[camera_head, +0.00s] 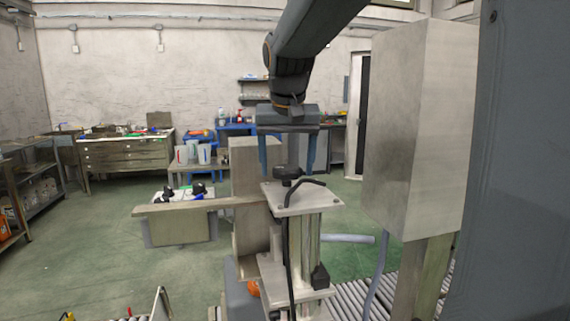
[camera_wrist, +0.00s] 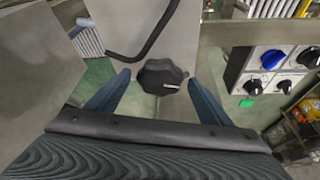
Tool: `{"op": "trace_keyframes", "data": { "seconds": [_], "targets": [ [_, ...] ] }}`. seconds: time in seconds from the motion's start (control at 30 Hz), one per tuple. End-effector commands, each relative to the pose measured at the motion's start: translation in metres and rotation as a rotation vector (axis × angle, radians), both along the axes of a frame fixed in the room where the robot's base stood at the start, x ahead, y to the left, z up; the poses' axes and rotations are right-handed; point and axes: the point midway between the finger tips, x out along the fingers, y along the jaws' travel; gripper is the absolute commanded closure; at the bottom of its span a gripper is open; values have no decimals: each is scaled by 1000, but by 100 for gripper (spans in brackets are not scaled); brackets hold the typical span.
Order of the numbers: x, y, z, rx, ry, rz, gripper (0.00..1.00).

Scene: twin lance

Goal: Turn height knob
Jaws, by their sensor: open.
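The height knob (camera_head: 287,173) is a black, lobed knob on top of a pale metal plate (camera_head: 313,199) that caps an upright column. In the wrist view the knob (camera_wrist: 161,77) lies between and slightly beyond the two blue fingertips, with a gap on each side. My gripper (camera_head: 287,172) points down over it, open and empty; it also shows in the wrist view (camera_wrist: 157,84). The fingers appear apart from the knob. How far the fingertips are above the plate is hard to tell.
A black bent lever or cable (camera_wrist: 148,37) lies on the plate beside the knob. A control panel (camera_wrist: 272,70) with blue and black knobs is at the right in the wrist view. A large grey box (camera_head: 420,125) stands right of the column. A roller conveyor (camera_head: 350,297) runs below.

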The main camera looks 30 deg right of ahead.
Motion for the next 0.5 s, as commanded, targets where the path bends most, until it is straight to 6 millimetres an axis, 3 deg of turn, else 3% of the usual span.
{"op": "trace_keyframes", "data": {
  "seconds": [0.07, 0.3, 0.5],
  "targets": [
    [0, 0, 0, 0, 0, 0, 30],
    [0, 0, 0, 0, 0, 0, 68],
    [0, 1, 1, 1, 0, 13, 68]
  ]
}}
